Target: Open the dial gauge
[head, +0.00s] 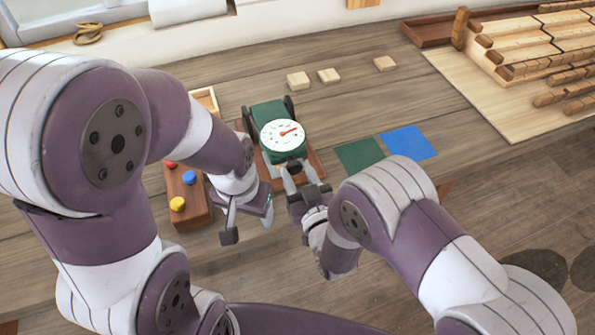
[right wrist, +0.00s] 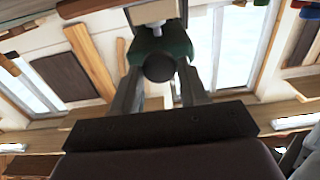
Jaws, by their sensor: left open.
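The dial gauge (head: 282,135) has a green body, a white round face and a red needle. It rests on a reddish-brown wooden base in the middle of the bench in the head view. My right gripper (head: 293,176) is at its near end. In the right wrist view, its fingers lie close on both sides of a dark round knob (right wrist: 159,67) on a green part, with no clear gap. The fingertips are partly hidden there. My left gripper (head: 248,222) is open and empty, left of and nearer than the gauge.
A wooden box with red, blue and yellow buttons (head: 196,207) stands beside my left gripper. Green (head: 359,154) and blue (head: 408,143) squares lie right of the gauge. Small pale blocks (head: 298,81) lie behind it. The plank model (head: 530,45) is at the back right.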

